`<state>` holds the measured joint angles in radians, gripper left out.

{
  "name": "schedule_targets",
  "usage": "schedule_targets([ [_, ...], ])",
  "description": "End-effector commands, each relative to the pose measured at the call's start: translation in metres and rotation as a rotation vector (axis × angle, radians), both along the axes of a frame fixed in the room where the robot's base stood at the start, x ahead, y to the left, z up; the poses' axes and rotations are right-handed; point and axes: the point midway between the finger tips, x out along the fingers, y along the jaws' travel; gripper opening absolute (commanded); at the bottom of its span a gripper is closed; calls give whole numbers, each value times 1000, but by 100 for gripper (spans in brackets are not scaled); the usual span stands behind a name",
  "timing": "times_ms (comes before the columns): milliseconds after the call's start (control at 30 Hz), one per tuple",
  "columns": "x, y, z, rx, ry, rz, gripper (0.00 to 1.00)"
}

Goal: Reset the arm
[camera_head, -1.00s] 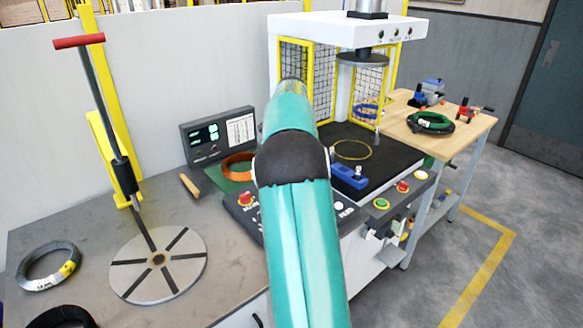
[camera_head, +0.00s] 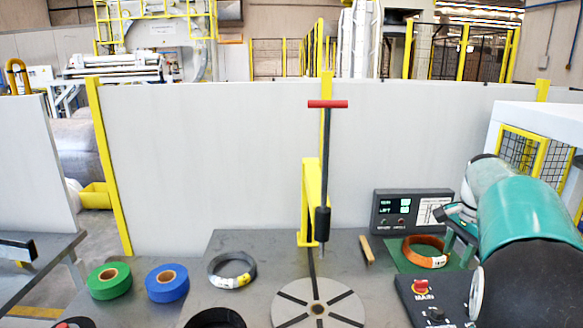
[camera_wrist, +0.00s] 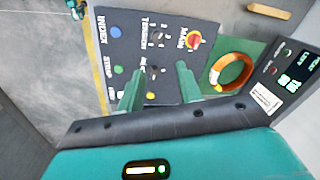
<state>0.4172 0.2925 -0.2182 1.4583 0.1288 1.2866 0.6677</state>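My teal arm (camera_head: 525,212) is bent in from the right edge of the head view. My gripper (camera_head: 459,243) is at its far end, beside the orange coil. In the wrist view my gripper (camera_wrist: 158,80) shows two green fingers spread apart with nothing between them, above the dark control panel (camera_wrist: 150,42). The orange coil (camera_wrist: 219,84) lies to the right of the fingers, on a green mat. The coil also shows in the head view (camera_head: 409,258). Part of the press is hidden behind my arm.
A display box (camera_head: 388,212) stands behind the mat. A round slotted plate (camera_head: 290,312) with a red-handled lever (camera_head: 327,104) is at the bench middle. Green tape (camera_head: 95,285), blue tape (camera_head: 152,290) and a grey wire coil (camera_head: 215,280) lie to the left. A pale partition rises behind.

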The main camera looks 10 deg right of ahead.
Motion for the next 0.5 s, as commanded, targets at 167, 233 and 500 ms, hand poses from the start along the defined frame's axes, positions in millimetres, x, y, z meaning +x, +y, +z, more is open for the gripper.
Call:
schedule_targets([
  [167, -24, 76, 24, -39, -69, 231, 35],
  [233, -36, 103, 29, -59, -92, 323, 35],
  [500, -95, 201, 31, -154, -179, 682, 35],
])
